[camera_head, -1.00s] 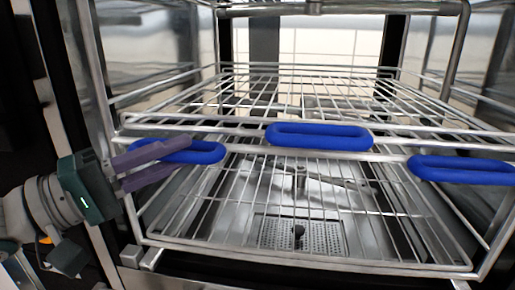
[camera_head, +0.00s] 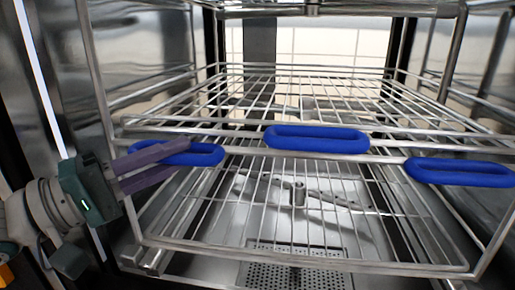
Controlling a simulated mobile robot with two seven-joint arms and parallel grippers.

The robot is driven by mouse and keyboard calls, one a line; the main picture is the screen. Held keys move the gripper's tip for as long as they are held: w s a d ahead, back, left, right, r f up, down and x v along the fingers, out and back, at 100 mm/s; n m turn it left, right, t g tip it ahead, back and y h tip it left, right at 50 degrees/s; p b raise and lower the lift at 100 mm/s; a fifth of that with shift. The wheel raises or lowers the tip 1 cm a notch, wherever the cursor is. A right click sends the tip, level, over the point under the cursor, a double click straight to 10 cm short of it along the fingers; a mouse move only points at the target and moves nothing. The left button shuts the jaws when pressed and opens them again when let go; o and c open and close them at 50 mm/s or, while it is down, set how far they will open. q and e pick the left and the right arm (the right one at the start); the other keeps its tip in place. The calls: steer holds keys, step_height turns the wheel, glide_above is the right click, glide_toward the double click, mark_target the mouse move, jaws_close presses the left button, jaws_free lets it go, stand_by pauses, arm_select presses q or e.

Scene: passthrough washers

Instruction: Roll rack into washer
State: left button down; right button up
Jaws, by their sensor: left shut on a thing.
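The metal wire rack (camera_head: 300,266) fills the middle of the head view, with an upper wire shelf and three blue loop handles along its front bar. My left gripper (camera_head: 180,160) comes in from the left, its purple fingers shut on the left blue handle (camera_head: 206,154). The middle blue handle (camera_head: 317,139) and the right blue handle (camera_head: 462,171) are free. The washer (camera_head: 140,45) surrounds the rack with shiny steel walls. The rack's wheels cannot be made out. My right gripper is not in view.
A perforated drain plate (camera_head: 290,275) and a spray arm with a central post (camera_head: 299,194) show through the wires on the washer floor. Pale tiles (camera_head: 330,45) show through the far opening. A washer frame edge stands close beside my left arm.

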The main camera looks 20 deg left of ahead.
arm_select(q)
steer(key=shift+s+d, duration=0.1)
steer(key=shift+s, duration=0.1)
steer(key=c, duration=0.8)
jaws_free()
steer(key=shift+s, duration=0.1)
steer(key=v, duration=1)
